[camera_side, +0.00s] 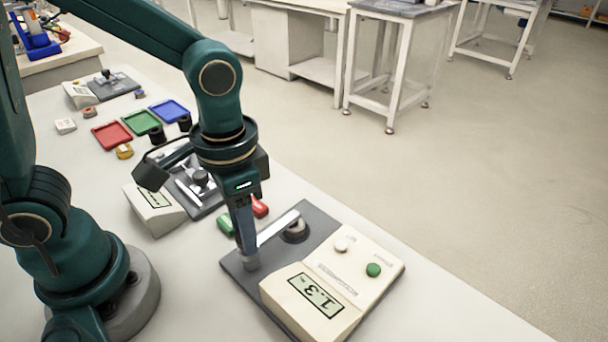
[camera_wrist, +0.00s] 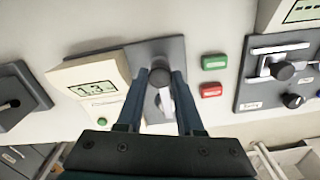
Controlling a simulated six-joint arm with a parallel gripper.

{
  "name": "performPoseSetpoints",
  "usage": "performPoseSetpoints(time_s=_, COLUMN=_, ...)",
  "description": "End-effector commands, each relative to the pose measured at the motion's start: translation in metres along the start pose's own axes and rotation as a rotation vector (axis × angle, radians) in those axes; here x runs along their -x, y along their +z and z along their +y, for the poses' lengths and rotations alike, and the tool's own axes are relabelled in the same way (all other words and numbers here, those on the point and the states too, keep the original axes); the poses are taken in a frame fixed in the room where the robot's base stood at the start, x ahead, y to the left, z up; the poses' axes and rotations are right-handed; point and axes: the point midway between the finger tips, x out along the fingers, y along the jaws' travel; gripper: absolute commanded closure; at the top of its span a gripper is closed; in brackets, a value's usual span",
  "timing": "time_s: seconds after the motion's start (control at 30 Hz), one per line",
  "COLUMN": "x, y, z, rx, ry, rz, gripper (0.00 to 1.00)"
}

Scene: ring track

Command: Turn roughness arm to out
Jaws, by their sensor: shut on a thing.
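The roughness tester is a dark grey plate (camera_side: 318,217) with a cream box (camera_side: 334,287) whose screen reads 1.3. A pale metal arm (camera_side: 278,228) runs across the plate from a dark round pivot (camera_side: 295,229) to its near end, under my gripper (camera_side: 249,260). In the side view the fingertips are low over the plate and hide that end of the arm. The wrist view shows my gripper (camera_wrist: 161,75) with its fingers either side of a dark round knob (camera_wrist: 160,77). Part of the pale arm (camera_wrist: 166,101) shows between the fingers. My gripper is shut on the arm.
Green (camera_side: 226,224) and red (camera_side: 260,206) blocks lie just behind the plate. A second instrument (camera_side: 154,207) stands to the left. Red (camera_side: 112,135), green and blue trays lie farther back.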

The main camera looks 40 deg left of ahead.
Motion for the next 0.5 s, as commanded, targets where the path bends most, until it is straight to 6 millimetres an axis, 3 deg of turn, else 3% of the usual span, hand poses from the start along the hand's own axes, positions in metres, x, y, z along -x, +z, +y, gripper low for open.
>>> performPoseSetpoints(time_s=0.5, x=0.0007, y=-0.0003, z=0.0006, rx=0.147, ry=0.001, rz=0.001, gripper=1.00)
